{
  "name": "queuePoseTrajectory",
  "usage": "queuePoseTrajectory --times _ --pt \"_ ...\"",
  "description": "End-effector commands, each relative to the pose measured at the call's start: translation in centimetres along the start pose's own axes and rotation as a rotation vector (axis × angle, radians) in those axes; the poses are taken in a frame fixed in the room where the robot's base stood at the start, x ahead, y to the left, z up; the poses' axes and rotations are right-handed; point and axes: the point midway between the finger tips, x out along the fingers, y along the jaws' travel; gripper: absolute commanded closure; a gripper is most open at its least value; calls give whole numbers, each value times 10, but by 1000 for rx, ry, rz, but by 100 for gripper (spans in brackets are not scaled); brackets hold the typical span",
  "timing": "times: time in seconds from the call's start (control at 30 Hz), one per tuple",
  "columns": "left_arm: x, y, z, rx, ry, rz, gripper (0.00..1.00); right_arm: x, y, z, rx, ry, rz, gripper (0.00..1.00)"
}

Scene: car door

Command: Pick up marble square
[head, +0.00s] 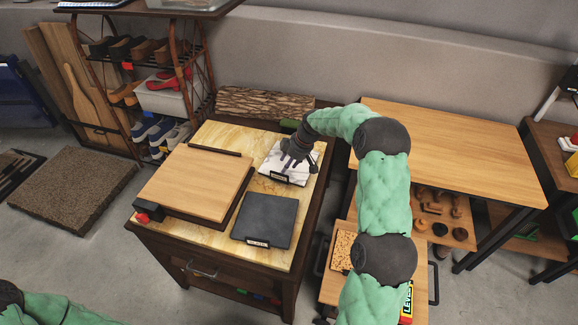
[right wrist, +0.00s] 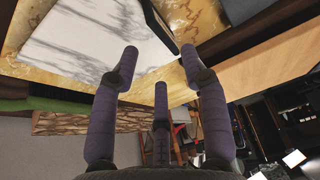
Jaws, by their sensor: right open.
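The marble square (head: 303,174) is a white slab with grey veins. It lies on the yellow marbled top of a dark wooden cabinet (head: 213,133), at the back right, with a small dark label at its front edge. It also shows in the right wrist view (right wrist: 88,38) at the upper left. My right gripper (head: 292,160) is over the slab, fingers pointing down at it. In the wrist view my right gripper (right wrist: 159,65) has its fingers spread, with nothing between them. Whether a fingertip touches the slab cannot be told. My left gripper is out of view.
A dark square slab (head: 265,219) lies in front of the marble, and a wooden board (head: 197,180) on a dark base stands to the left. A bark-textured piece (head: 264,104) is behind the cabinet. A wooden table (head: 450,145) at the right has a clear top.

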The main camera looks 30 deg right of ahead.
Motion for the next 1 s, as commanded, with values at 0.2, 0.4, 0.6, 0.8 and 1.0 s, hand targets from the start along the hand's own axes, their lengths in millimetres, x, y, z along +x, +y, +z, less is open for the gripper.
queuePoseTrajectory --times 0.2,0.4,0.6,0.8,1.0 --pt "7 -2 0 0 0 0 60 21 0 0 -1 0 0 55" --pt "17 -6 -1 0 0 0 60 41 -1 -3 -2 1 0 55" --pt "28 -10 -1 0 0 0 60 68 -2 -4 0 0 -1 55" --pt "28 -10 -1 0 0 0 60 70 -1 -5 0 0 1 55" --pt "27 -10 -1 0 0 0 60 70 -1 -4 0 0 1 92"
